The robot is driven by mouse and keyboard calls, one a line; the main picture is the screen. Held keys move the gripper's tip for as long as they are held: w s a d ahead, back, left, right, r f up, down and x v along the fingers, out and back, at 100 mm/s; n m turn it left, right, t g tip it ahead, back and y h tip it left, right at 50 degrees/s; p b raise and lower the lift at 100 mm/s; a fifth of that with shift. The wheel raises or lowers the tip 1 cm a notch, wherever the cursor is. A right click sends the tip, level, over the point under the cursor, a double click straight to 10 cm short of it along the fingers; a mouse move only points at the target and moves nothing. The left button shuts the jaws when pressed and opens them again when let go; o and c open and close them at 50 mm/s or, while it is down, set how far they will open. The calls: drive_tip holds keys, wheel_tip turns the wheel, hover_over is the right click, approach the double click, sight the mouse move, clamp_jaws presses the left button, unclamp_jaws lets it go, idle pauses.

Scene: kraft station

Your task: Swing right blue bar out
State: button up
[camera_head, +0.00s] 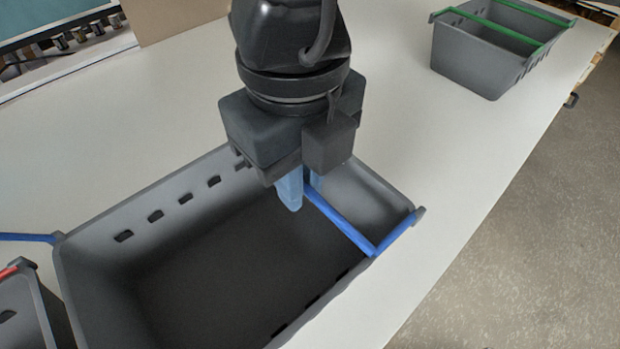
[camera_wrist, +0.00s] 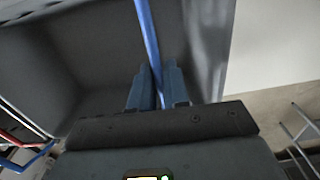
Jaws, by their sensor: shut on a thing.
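The right blue bar (camera_head: 340,221) lies across the right end of the grey crate (camera_head: 157,198), with its near end at the crate's right corner. My gripper (camera_head: 303,190) points down over that end of the crate, its light-blue fingers around the bar. In the wrist view the blue bar (camera_wrist: 148,38) runs down between the two fingers (camera_wrist: 157,88), which are shut on it. The bar's far end is hidden behind my gripper in the head view. The left blue bar (camera_head: 28,237) sticks out to the left of the crate.
A second grey crate (camera_head: 470,60) with green bars stands at the back right. Another crate (camera_head: 25,318) with a red bar stands at the lower left. The white table (camera_head: 455,190) is clear to the right, up to its edge. A cardboard panel (camera_head: 170,18) stands at the back.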

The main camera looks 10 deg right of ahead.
drive_tip(key=shift+r, duration=0.15)
drive_tip(key=shift+w+r, duration=0.1)
drive_tip(key=shift+r, duration=0.5)
drive_tip(key=shift+d+r, duration=0.1)
drive_tip(key=shift+r, duration=0.05)
drive_tip(key=shift+w+d+r, duration=0.15)
drive_tip(key=shift+d+r, duration=0.05)
drive_tip(key=shift+r, duration=0.4)
drive_tip(key=shift+d+r, duration=0.1)
drive_tip(key=shift+r, duration=0.05)
drive_tip(key=shift+w+d+r, duration=0.25)
drive_tip(key=shift+d+r, duration=0.1)
drive_tip(key=shift+r, duration=0.1)
